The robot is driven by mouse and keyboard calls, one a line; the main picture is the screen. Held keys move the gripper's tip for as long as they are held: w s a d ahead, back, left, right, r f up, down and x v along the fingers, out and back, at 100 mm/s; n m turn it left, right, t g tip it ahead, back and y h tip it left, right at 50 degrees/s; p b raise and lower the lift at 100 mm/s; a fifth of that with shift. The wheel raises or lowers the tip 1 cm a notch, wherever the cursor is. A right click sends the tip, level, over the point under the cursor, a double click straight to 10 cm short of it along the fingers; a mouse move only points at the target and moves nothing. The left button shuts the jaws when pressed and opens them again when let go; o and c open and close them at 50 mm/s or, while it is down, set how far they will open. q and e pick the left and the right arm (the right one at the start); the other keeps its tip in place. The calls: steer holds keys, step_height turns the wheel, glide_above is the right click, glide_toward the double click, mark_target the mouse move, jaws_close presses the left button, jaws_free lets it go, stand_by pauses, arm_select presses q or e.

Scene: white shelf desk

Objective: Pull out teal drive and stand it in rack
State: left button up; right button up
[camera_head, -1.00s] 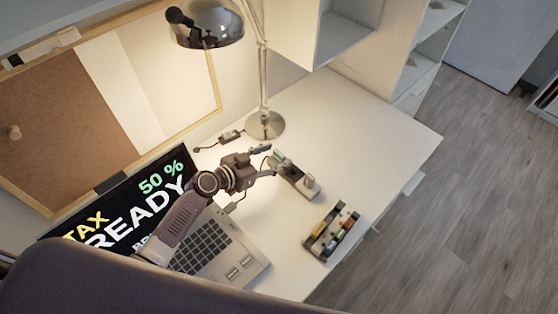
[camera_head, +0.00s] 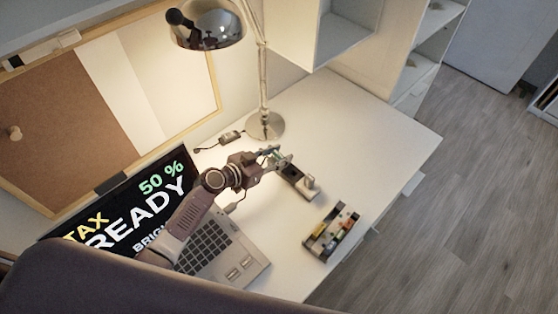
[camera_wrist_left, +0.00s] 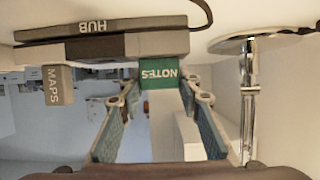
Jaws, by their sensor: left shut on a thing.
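The teal drive, labelled NOTES (camera_wrist_left: 160,75), sits between my left gripper's fingertips in the left wrist view, close against the grey hub body (camera_wrist_left: 100,45); I cannot tell whether it is still plugged in. In the head view my left gripper (camera_head: 276,156) is shut on the drive at the far end of the hub (camera_head: 292,178), and its fingers partly hide the drive. The rack (camera_head: 322,246), a dark tray holding several small items, stands on the desk nearer the front edge. My right gripper is not in view.
A grey drive labelled MAPS (camera_wrist_left: 58,85) stands on the hub's other end. The lamp base (camera_head: 265,126) is just behind my left gripper. The laptop (camera_head: 225,250) lies left of the rack. The desk's right part (camera_head: 375,140) is clear.

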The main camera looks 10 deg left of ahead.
arm_select(q)
steer(key=shift+r, duration=0.1)
steer(key=shift+r, duration=0.6)
step_height(320, 180, up, 18)
steer(key=r+p, duration=0.1)
steer(key=p, duration=0.1)
step_height(320, 180, up, 5)
steer(key=p, duration=0.5)
glide_above(279, 154)
steer(key=shift+f, duration=0.15)
stand_by(0.4)
